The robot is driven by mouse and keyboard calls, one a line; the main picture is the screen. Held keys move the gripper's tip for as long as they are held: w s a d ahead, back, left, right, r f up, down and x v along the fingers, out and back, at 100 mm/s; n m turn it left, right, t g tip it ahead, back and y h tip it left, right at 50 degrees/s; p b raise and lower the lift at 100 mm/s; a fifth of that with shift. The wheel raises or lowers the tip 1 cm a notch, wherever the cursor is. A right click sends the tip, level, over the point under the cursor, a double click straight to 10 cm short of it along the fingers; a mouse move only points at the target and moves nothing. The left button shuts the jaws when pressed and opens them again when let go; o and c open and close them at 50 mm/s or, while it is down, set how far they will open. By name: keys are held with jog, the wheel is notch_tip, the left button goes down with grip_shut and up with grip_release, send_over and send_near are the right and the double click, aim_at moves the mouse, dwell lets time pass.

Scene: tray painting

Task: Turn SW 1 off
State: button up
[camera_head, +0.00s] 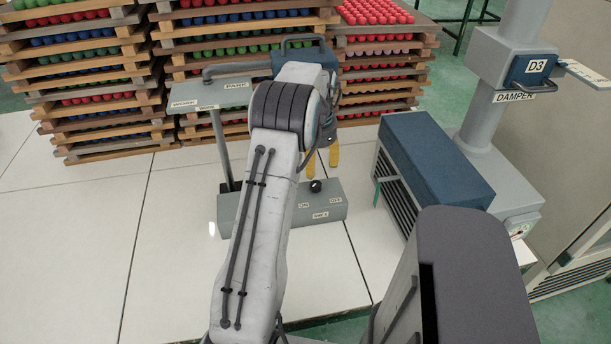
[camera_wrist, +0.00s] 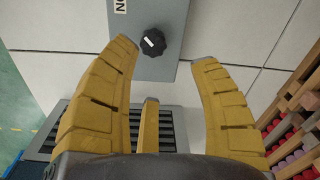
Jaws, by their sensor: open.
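The SW 1 switch box (camera_head: 327,202) is a low grey box on the white tiled floor, with ON and OFF labels on its face. My gripper (camera_head: 322,171) has yellow fingers pointing down, just above and behind the knob. In the wrist view, my gripper (camera_wrist: 164,52) is open and empty, with the knob (camera_wrist: 153,42) showing between the fingertips, apart from them. The knob has a small white mark. The ON label (camera_wrist: 120,5) is cut by the upper edge.
A post with WORK and PARK plates (camera_head: 210,95) stands left of my arm. A blue-topped grey vented unit (camera_head: 435,160) and the DAMPER column (camera_head: 500,120) with D3 stand right. Stacked wooden trays (camera_head: 95,100) of coloured balls stand behind. Floor at left (camera_head: 80,240) is clear.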

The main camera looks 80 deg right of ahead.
aim_at(316, 183)
jog(key=shift+w+d, duration=0.1)
jog(key=shift+w, duration=0.05)
jog(key=shift+a+r+m, duration=0.1)
jog(key=shift+a+m, duration=0.25)
jog(key=shift+m, duration=0.45)
jog(key=shift+a+m, duration=0.2)
jog(key=shift+m, duration=1)
jog(key=shift+f, duration=3.7)
jog(key=shift+c, duration=0.2)
grip_shut()
